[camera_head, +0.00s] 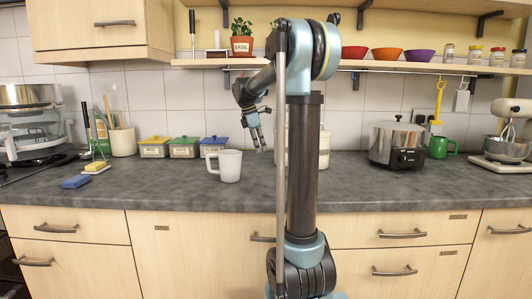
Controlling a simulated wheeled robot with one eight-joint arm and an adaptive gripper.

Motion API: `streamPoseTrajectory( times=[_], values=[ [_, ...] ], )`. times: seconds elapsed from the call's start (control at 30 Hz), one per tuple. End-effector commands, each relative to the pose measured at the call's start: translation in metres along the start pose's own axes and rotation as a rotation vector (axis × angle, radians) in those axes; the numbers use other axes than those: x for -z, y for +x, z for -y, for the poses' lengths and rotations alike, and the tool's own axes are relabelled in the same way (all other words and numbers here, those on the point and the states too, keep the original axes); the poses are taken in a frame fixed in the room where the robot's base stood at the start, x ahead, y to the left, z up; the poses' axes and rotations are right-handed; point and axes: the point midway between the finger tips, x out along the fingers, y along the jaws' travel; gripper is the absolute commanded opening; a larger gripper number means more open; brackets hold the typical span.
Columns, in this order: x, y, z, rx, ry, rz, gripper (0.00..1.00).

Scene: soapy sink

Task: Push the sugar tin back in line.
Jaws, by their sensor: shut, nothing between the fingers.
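Three small lidded tins stand in a row on the counter at the left: a yellow one (154,148), a green one (185,148) and a blue one (213,147). Their front labels are too small to read surely, so I cannot tell which is the sugar tin. A cream container (324,147) stands behind my arm, mostly hidden by it. My gripper (260,148) hangs above the counter, right of the blue tin, pointing down. It is shut and empty, and appears apart from the tins.
A white mug (229,166) stands in front of the blue tin, toward the gripper. A utensil crock (123,141), sponges (95,167) and a blue cloth or sponge (76,182) lie left. A slow cooker (397,145) stands right. A shelf (430,67) overhangs the back.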

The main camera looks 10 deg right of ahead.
Motion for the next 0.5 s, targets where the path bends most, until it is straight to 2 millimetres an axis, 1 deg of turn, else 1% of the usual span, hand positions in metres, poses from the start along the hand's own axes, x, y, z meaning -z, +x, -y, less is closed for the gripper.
streamPoseTrajectory(
  times=[0.03, 0.3, 0.5],
  values=[
    [0.01, -0.003, 0.0, -0.001, -0.004, 0.0, 0.0],
    [0.058, -0.017, 0.0, -0.001, -0.004, 0.0, 0.0],
    [0.083, -0.025, 0.0, 0.0, -0.003, 0.001, 0.0]
  ],
)
